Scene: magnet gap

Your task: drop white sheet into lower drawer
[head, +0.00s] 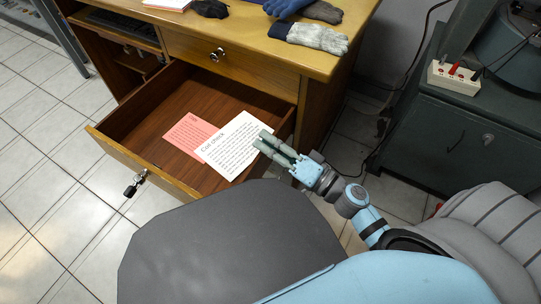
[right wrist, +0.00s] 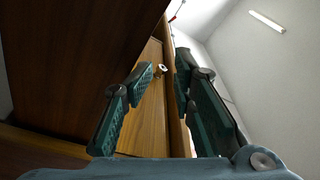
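The white sheet (head: 230,147), headed "Coil check", lies in the open lower drawer (head: 112,150). It partly covers a pink sheet (head: 189,135) in the same drawer. My right gripper (head: 263,139) is at the right side of the drawer, its fingertips over the white sheet's right edge in the head view. In the right wrist view its fingers (right wrist: 164,70) stand apart with nothing between them, and the white sheet does not show there. My left gripper is not in view.
A closed upper drawer (head: 235,67) with a knob is above the open one. Gloves (head: 310,36) and papers (head: 167,3) lie on the wooden desk top. A dark cabinet (head: 440,130) with a white socket box (head: 454,76) stands at right. Tiled floor is free at left.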

